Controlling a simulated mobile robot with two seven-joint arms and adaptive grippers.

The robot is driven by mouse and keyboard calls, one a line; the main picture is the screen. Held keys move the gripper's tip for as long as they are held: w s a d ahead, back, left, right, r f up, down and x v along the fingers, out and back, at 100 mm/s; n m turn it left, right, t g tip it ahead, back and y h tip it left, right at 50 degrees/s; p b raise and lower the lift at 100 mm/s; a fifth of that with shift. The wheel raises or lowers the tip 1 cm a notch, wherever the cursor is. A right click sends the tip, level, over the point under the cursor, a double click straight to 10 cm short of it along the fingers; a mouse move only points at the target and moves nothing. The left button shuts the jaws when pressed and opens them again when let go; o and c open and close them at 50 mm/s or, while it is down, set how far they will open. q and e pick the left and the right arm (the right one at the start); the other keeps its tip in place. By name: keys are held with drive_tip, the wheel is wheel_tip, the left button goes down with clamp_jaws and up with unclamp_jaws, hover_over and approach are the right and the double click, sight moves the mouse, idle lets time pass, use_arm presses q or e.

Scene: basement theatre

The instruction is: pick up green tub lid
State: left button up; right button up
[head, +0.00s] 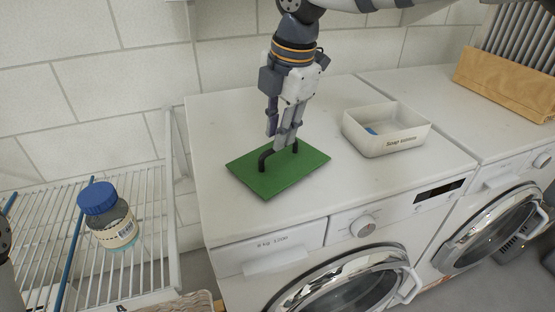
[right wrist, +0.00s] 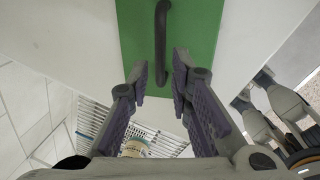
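The green tub lid (head: 285,176) is a flat rectangle lying on the white washing machine's top. A black arched handle (head: 264,158) stands up from its middle. My right gripper (head: 283,141) points down over the lid, with its fingers close to the handle. In the right wrist view the lid (right wrist: 195,30) lies beyond the fingers, and the handle (right wrist: 161,35) lines up with the gap between the fingertips (right wrist: 161,78). The fingers are apart with nothing between them. My left gripper is not in view.
A white soap box (head: 400,143) with something blue inside stands right of the lid. A blue-capped jar (head: 112,222) stands on a white wire rack (head: 150,205) at left. A tan box (head: 505,85) stands at the far right. The washer top (head: 225,120) around the lid is clear.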

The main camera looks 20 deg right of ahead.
sight(279, 156)
drive_tip(key=f, duration=0.4)
drive_tip(key=shift+w+a+f, duration=0.2)
drive_tip(key=shift+w+f, duration=0.25)
drive_tip(key=shift+f, duration=0.1)
clamp_jaws()
drive_tip(key=shift+r, duration=0.15)
